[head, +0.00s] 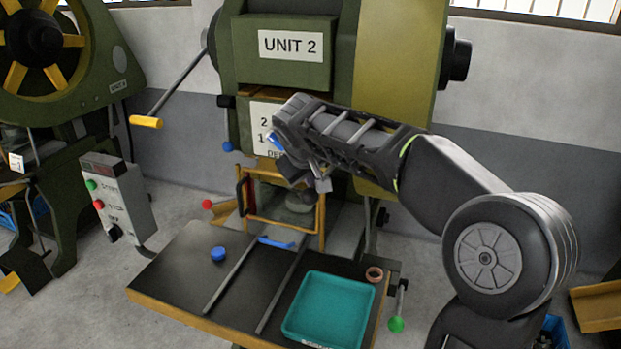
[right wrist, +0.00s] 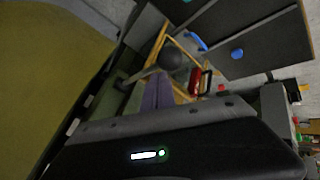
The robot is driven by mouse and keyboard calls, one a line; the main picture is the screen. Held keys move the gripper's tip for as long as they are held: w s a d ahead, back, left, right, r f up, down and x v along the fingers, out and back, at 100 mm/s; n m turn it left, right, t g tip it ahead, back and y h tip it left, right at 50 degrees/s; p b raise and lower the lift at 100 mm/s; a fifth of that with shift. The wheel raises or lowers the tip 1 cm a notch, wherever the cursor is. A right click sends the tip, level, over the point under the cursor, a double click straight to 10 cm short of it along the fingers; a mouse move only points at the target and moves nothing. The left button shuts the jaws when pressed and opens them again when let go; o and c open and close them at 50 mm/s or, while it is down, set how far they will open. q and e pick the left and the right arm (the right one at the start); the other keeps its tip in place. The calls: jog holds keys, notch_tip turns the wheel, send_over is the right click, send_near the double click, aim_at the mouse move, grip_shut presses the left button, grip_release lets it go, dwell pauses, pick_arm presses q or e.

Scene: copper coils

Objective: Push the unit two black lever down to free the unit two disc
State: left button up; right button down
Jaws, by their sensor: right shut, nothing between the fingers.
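The green UNIT 2 press (head: 283,75) stands at the back centre. A yellow frame (head: 322,222) is at its working opening. A grey round part (head: 300,203), perhaps the disc, shows inside the frame and in the right wrist view (right wrist: 172,58). A small black handle beside a red part shows at the frame's left side (head: 247,196) and in the right wrist view (right wrist: 206,82); I cannot tell surely that it is the black lever. My right gripper (head: 318,182) is shut and empty, in front of the press above the frame, apart from the handle. My left gripper is out of view.
The black worktable (head: 180,272) carries a blue knob (head: 218,254), a blue bar (head: 276,243), two rails, a teal tray (head: 330,310) and a copper ring (head: 374,273). A yellow-handled rod (head: 146,122) juts left. A control box (head: 115,205) stands left.

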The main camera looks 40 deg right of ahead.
jog(key=shift+f+b, duration=0.55)
jog(key=shift+f, duration=0.15)
dwell(0.4)
jog(key=shift+r, duration=0.15)
dwell(0.4)
jog(key=shift+w+d+r+p, duration=0.1)
jog(key=shift+d+r+p, duration=0.05)
jog(key=shift+r+p, duration=1.05)
jog(key=shift+w+d+r+p, duration=0.1)
jog(key=shift+d+r+p, duration=0.05)
jog(key=shift+r+p, duration=1)
jog(key=shift+r, duration=0.15)
jog(key=shift+w+d+r+p, duration=0.1)
jog(key=shift+d+r+p, duration=0.05)
jog(key=shift+r+p, duration=0.95)
jog(key=shift+w+d+r+p, duration=0.15)
jog(key=shift+r+p, duration=0.65)
jog(key=shift+r, duration=0.6)
